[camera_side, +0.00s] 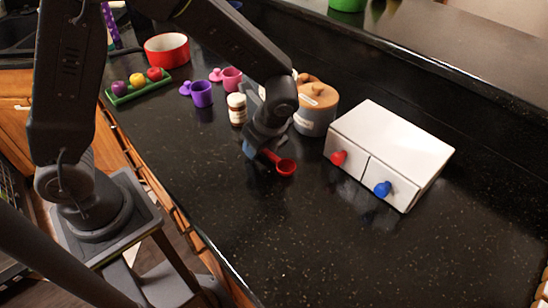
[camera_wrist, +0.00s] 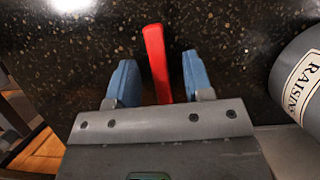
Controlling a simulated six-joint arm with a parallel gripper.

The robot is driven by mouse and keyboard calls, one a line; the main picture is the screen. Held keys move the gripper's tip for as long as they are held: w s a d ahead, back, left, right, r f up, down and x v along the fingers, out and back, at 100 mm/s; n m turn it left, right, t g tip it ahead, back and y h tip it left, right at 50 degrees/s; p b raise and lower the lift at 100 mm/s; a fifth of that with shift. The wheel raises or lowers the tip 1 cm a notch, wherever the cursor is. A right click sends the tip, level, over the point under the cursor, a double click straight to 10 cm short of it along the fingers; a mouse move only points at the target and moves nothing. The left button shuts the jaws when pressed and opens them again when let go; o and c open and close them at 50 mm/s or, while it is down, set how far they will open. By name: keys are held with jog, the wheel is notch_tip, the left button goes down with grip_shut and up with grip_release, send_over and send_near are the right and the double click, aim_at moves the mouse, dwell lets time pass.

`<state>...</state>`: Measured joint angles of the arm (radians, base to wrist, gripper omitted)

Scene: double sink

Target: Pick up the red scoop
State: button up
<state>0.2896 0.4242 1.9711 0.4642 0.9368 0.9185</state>
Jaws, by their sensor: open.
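The red scoop (camera_side: 285,167) lies on the black counter in front of the white drawer box, its round bowl toward the right and its handle running left under my gripper. In the wrist view the red handle (camera_wrist: 157,60) stands between my two blue fingers, with a gap on each side; the bowl is hidden there. My gripper (camera_wrist: 158,80) is open around the handle, touching neither side that I can see. In the side view my gripper (camera_side: 256,156) is low over the counter, its fingers partly hidden by the wrist.
A raisin canister (camera_side: 314,115) with a wooden lid stands close behind my gripper; it also shows in the wrist view (camera_wrist: 300,75). The white box (camera_side: 392,140) with red and blue knobs is to the right. A small jar (camera_side: 237,110) and purple cup (camera_side: 202,94) stand behind left. The front right counter is clear.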

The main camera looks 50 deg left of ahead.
jog(key=shift+f, duration=0.1)
jog(key=shift+c, duration=0.2)
grip_shut()
dwell(0.5)
